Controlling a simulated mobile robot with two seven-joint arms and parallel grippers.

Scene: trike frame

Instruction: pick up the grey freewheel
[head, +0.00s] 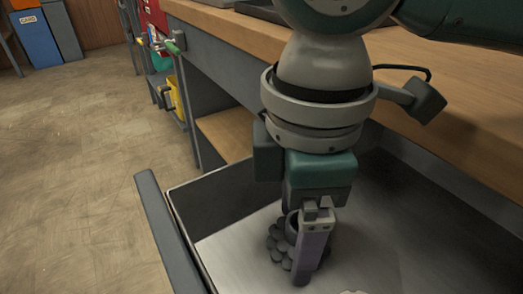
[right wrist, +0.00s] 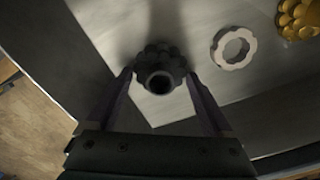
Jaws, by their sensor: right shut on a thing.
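The grey freewheel (head: 276,246) is dark, round and lobed, and it sits low inside the open drawer. My right gripper (head: 302,272) points down into the drawer and its near finger hides part of the freewheel. In the right wrist view, the freewheel (right wrist: 160,57) shows its round central hole between the two fingertips of my right gripper (right wrist: 158,78), which is shut on it. I cannot tell whether it is clear of the drawer floor. My left gripper is not in view.
The drawer (head: 157,215) is open below the wooden bench top (head: 450,130). In the right wrist view, a pale notched ring (right wrist: 233,48) and a gold lobed part (right wrist: 300,20) lie beside the freewheel. The drawer walls stand close around my right gripper.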

